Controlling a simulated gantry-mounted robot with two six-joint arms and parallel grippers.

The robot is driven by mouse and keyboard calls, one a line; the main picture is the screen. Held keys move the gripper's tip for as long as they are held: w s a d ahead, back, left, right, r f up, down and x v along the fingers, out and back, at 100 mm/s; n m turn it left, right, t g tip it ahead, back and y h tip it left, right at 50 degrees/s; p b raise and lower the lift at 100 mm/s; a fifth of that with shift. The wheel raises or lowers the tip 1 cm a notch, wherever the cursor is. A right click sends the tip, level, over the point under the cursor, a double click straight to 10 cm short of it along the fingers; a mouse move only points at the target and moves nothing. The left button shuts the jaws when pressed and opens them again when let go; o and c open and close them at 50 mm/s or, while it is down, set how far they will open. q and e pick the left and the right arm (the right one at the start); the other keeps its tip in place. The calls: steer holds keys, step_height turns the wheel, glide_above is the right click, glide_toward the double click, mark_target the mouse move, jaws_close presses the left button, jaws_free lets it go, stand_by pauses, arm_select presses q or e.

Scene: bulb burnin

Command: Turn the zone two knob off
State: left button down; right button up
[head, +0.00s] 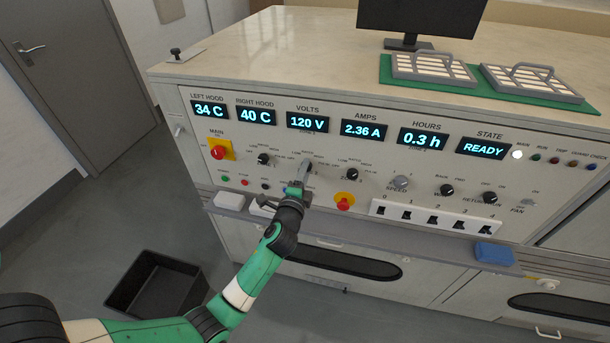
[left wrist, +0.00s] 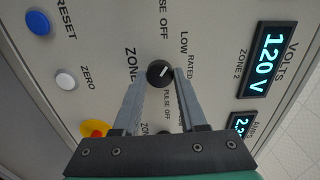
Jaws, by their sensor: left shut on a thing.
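The zone two knob (left wrist: 160,72) is a round black knob with a white pointer line, on the upright panel. In the left wrist view its line points up and right, towards the LOW and RATED lettering. My left gripper (left wrist: 159,77) has one finger on each side of the knob and is shut on it. In the head view my left gripper (head: 307,168) reaches the panel below the VOLTS display and mostly hides this knob. My right gripper is in neither view.
Similar black knobs sit to the left (head: 263,159) and right (head: 351,174) of the gripper. A ledge (head: 390,238) with a blue block (head: 494,253) runs below the panel.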

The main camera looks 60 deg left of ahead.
arm_select(q)
steer(key=n+b, duration=0.2)
steer(key=n, duration=0.2)
steer(key=shift+n, duration=0.3)
stand_by(0.5)
steer(key=shift+c, duration=2.2)
jaws_free()
steer(key=p+v, duration=0.2)
steer(key=v, duration=0.9)
steer(key=shift+s+d, duration=0.25)
